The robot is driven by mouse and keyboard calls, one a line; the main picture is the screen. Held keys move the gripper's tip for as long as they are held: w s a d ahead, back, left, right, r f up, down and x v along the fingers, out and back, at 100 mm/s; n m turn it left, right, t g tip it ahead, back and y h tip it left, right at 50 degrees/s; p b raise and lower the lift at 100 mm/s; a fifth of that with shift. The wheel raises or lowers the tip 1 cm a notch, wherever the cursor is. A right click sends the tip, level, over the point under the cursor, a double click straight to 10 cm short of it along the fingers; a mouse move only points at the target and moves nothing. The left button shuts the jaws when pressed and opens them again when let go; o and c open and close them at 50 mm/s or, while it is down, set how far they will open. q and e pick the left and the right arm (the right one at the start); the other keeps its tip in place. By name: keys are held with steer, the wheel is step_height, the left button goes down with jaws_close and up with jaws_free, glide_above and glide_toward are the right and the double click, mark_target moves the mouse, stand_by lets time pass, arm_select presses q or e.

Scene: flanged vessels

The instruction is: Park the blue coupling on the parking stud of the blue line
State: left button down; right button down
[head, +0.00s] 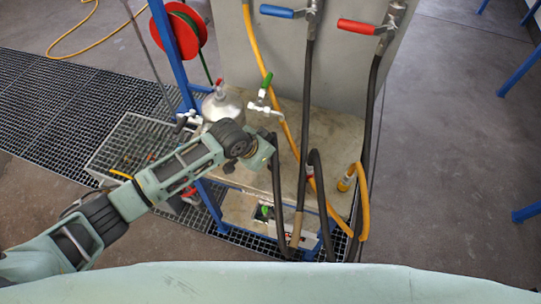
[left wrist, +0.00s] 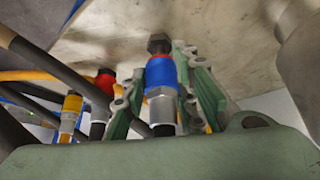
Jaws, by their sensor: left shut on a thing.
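In the left wrist view the blue coupling (left wrist: 161,72) has a blue sleeve and a grey metal body. It sits between the two green fingers of my left gripper (left wrist: 158,98), which is shut on it. A dark stud-like piece (left wrist: 158,43) shows at the coupling's far end, against the pale surface; I cannot tell whether it is the parking stud or the coupling's own tip. In the head view my left gripper (head: 264,152) is over the front of the bench, and the blue coupling is hidden there. A dark hose (head: 277,200) hangs below the gripper. My right gripper is not in view.
Right of my gripper are a red coupling (head: 310,172) and a yellow coupling (head: 345,184) with hanging hoses. Blue (head: 277,11) and red (head: 357,27) valve levers sit above. A metal vessel (head: 220,104) and green-handled valve (head: 265,88) stand behind.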

arm_select(q)
steer(key=shift+f+b, duration=0.65)
steer(key=shift+f, duration=0.65)
steer(key=c, duration=1.3)
jaws_free()
steer(key=shift+c, duration=0.2)
steer(key=v, duration=1.2)
